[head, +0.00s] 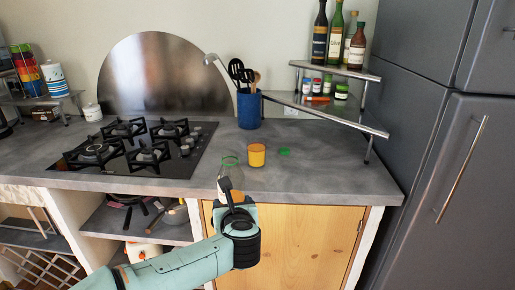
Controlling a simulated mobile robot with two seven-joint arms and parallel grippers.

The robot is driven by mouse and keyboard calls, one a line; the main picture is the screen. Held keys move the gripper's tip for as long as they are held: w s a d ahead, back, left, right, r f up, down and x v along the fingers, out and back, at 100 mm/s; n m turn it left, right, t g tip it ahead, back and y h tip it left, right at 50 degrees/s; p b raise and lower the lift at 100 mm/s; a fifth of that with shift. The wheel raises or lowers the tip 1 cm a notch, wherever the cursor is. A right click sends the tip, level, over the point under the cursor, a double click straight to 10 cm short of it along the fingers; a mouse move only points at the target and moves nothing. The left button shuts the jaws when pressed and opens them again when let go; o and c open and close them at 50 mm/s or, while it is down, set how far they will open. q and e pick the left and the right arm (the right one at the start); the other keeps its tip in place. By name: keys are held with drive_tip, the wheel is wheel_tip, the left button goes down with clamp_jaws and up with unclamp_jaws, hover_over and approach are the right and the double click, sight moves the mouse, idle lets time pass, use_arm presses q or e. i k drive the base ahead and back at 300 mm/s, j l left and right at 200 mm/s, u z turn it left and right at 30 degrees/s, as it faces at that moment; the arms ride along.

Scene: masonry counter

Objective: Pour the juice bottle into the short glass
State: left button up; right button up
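A short glass (257,156) filled with orange juice stands upright on the counter, right of the stove. A clear, see-through vessel (230,164), seemingly the juice bottle, is just left of it. Its lower part overlaps the counter's front edge and shows a pale pinkish tint; little or no juice shows in its upper part. My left gripper (229,188) is at the vessel's lower part and appears shut on it, though the wrist hides part of the hold. The vessel and the short glass look apart. My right gripper is not in view.
A small green disc (284,152) lies right of the short glass. A blue utensil holder (249,109) stands behind, beside a tilted-looking metal rack (335,112) with jars and bottles. A gas stove (136,146) is left. The counter's right front (340,180) is clear.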

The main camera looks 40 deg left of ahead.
sight(257, 153)
drive_tip(key=i+j, duration=0.2)
drive_tip(key=j, duration=0.15)
drive_tip(key=i+j, duration=0.45)
drive_tip(key=j, duration=0.2)
